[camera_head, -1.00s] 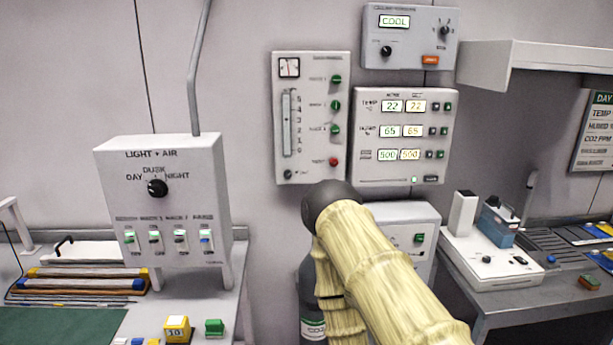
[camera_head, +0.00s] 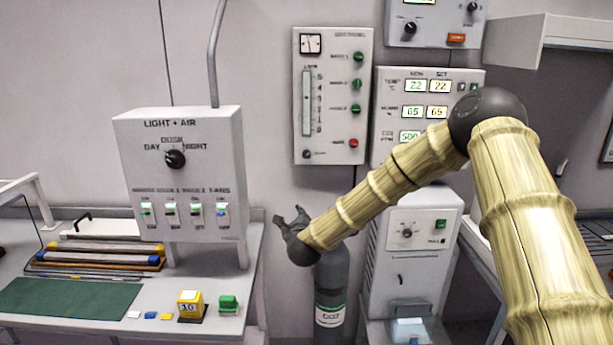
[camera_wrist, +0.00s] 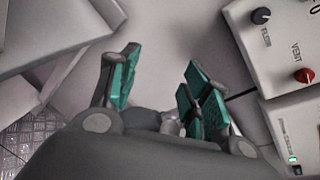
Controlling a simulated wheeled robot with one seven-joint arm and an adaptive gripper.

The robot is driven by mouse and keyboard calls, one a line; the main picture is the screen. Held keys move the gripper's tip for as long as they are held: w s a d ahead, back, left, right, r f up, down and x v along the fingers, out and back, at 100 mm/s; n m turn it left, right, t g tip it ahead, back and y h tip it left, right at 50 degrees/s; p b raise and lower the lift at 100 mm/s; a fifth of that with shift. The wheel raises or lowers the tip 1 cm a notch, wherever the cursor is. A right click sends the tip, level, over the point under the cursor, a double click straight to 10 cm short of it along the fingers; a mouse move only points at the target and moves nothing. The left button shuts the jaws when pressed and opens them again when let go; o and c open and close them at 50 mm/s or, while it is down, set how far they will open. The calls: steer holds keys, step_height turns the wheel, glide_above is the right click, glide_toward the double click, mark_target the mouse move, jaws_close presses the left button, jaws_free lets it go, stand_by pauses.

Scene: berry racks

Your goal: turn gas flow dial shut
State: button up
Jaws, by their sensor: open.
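The gas panel (camera_head: 323,125) is a white board on the wall with a gauge, a flow tube, several green knobs and a red vent knob (camera_head: 354,143). The black flow dial (camera_head: 307,154) is at its lower left corner. In the wrist view the dial (camera_wrist: 262,16), labelled FLOW, is at the upper right, with the red VENT knob (camera_wrist: 303,76) below it. My gripper (camera_head: 290,218) is below and left of the dial, apart from it. In the wrist view my gripper (camera_wrist: 160,85) has its green-padded fingers spread, with no panel knob between them.
A grey gas cylinder (camera_head: 329,290) stands just below my gripper. The light and air box (camera_head: 180,170) is close on the left, above a bench. A white cabinet (camera_head: 395,262) stands to the right. Bare wall lies between box and panel.

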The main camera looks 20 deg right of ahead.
mark_target(307, 156)
steer(key=w+d+r+m+t+h, duration=0.1)
steer(key=w+d+r+m+h, duration=0.2)
steer(key=r, duration=0.4)
steer(key=w+d+r+m+t, duration=0.1)
steer(key=w+d+r+m, duration=0.2)
steer(key=r+m, duration=0.35)
steer(key=shift+n, duration=0.85)
steer(key=p+x, duration=0.1)
steer(key=x, duration=0.5)
steer(key=r+p+x, duration=0.1)
steer(key=x, duration=0.3)
steer(key=shift+d+p, duration=0.15)
steer(key=shift+p, duration=0.2)
steer(key=shift+c, duration=0.4)
steer(key=shift+f, duration=0.1)
steer(key=c, duration=1)
